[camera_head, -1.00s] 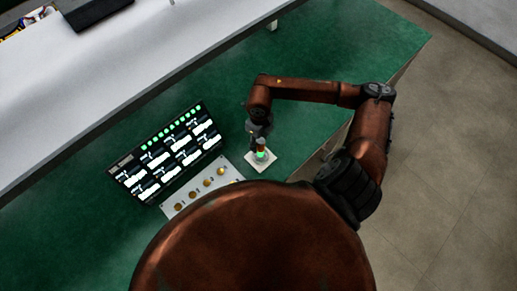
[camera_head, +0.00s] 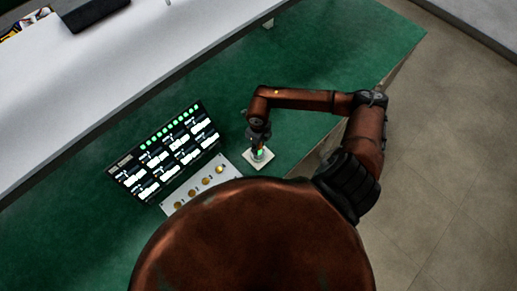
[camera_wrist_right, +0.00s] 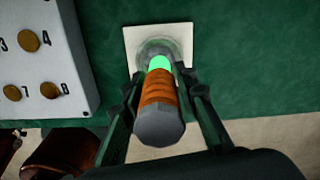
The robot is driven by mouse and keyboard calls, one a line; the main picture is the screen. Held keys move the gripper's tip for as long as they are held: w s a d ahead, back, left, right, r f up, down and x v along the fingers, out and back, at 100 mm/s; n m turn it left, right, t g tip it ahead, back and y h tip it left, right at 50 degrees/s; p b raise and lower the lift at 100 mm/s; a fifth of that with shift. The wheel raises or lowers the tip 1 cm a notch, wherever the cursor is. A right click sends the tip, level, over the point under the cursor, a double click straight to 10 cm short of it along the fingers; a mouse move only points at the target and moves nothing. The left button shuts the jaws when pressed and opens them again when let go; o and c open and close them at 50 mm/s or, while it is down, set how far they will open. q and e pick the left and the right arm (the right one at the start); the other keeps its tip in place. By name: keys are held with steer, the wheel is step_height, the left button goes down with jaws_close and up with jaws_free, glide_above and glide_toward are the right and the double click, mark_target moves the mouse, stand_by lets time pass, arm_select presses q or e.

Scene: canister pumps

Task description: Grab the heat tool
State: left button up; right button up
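The heat tool (camera_wrist_right: 158,100) has a dark grey end, an orange grip and a glowing green band. It stands in a round holder on a small white plate (camera_wrist_right: 135,40). In the head view, its green band (camera_head: 260,153) shows just below my right gripper (camera_head: 257,142). In the right wrist view, the fingers of my right gripper (camera_wrist_right: 160,75) are spread on both sides of the tool. Narrow gaps seem to show between the fingertips and the tool. The tool's lower end is hidden in the holder. My left gripper is not in view.
A white panel (camera_head: 199,187) with several numbered brass knobs lies left of the plate. Behind it stands a dark screen (camera_head: 165,152) with green lights. The green tabletop (camera_head: 330,50) is clear behind my right arm. A long white raised surface (camera_head: 110,80) runs along the back.

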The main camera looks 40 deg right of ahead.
jaws_close()
steer(key=shift+r, duration=0.2)
stand_by(0.3)
